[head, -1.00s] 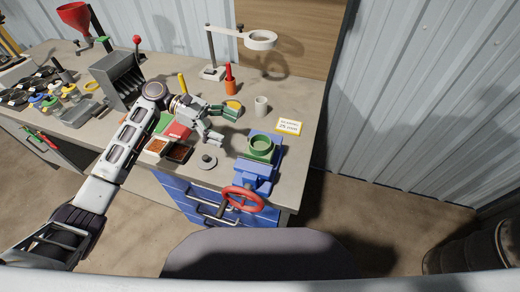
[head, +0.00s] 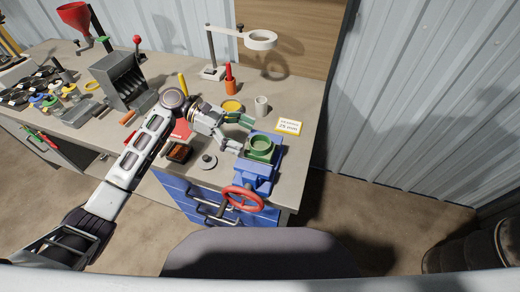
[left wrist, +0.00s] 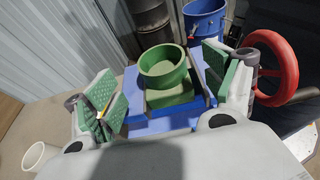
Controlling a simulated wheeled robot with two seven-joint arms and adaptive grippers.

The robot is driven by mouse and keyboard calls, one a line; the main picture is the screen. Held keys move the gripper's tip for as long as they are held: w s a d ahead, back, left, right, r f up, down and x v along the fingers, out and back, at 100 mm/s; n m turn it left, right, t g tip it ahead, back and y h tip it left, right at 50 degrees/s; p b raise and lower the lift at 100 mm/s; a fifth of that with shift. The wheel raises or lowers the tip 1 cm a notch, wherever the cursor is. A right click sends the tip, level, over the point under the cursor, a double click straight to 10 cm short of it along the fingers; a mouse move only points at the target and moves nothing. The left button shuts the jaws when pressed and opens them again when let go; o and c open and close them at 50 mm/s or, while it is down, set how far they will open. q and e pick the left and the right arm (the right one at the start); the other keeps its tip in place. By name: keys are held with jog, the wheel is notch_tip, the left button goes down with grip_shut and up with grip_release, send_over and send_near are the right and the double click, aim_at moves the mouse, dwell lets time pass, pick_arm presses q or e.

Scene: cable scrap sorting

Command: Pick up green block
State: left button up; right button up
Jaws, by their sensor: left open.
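The green block (head: 261,155) has a round, hollow cup-like top and sits in the blue vise (head: 255,177) at the bench's right front. In the left wrist view the green block (left wrist: 170,97) stands upright between the vise's blue jaws. My left gripper (head: 246,136) is open and empty, just left of the block in the head view. In the left wrist view its green-padded fingers (left wrist: 165,88) are spread wide, one on each side of the block. They appear apart from it. My right gripper is not in view.
A red handwheel (head: 243,198) sticks out at the vise's front. A white cup (head: 261,105), a yellow-topped item (head: 232,106) and a label card (head: 289,126) stand behind. A round metal piece (head: 208,161) and a small tray (head: 179,152) lie left.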

aim_at(271, 148)
pick_arm(q)
jog(key=x, duration=0.3)
jog(key=shift+s+r, duration=0.15)
jog(key=shift+r, duration=0.1)
jog(key=shift+s+d+f, duration=0.15)
jog(key=shift+d+f, duration=0.1)
jog(key=shift+d, duration=0.4)
